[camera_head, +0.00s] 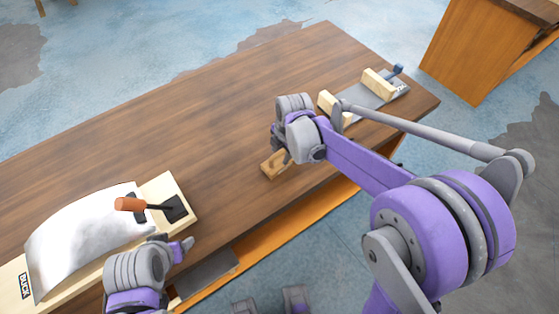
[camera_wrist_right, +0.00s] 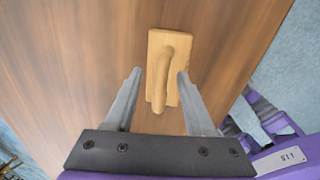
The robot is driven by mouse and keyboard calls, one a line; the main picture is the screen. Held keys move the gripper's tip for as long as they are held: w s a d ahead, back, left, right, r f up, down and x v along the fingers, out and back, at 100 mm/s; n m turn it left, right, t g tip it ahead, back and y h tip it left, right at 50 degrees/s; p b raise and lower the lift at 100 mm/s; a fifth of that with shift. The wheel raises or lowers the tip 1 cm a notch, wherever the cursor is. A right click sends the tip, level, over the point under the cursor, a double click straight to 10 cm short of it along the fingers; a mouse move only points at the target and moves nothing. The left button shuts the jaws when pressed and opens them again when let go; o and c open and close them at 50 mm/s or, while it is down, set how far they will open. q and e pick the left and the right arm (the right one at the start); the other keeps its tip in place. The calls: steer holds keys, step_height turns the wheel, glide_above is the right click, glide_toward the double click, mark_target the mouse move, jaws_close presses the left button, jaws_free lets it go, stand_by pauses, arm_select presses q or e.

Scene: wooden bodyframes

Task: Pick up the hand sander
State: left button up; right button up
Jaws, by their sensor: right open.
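The hand sander is a light wooden block with a rounded handle. In the right wrist view the hand sander (camera_wrist_right: 163,52) lies on the brown tabletop, handle up. In the head view the hand sander (camera_head: 268,168) is near the table's front edge, partly hidden by my right gripper (camera_head: 282,157). In the right wrist view my right gripper (camera_wrist_right: 159,73) is open, with its fingertips on either side of the handle's image and nothing held. Contact cannot be told. My left gripper (camera_head: 181,249) is at the lower left, away from the sander; its jaws are not clear.
A grey plate with wooden blocks (camera_head: 378,82) stands at the far right. The table's middle is clear.

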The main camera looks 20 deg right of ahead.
mark_target(281, 151)
steer(key=shift+c, duration=0.2)
jaws_close()
stand_by(0.3)
step_height(281, 151, up, 10)
steer(key=shift+r+p, duration=0.1)
steer(key=shift+p, duration=0.25)
steer(key=c, duration=0.7)
jaws_free()
jaws_close()
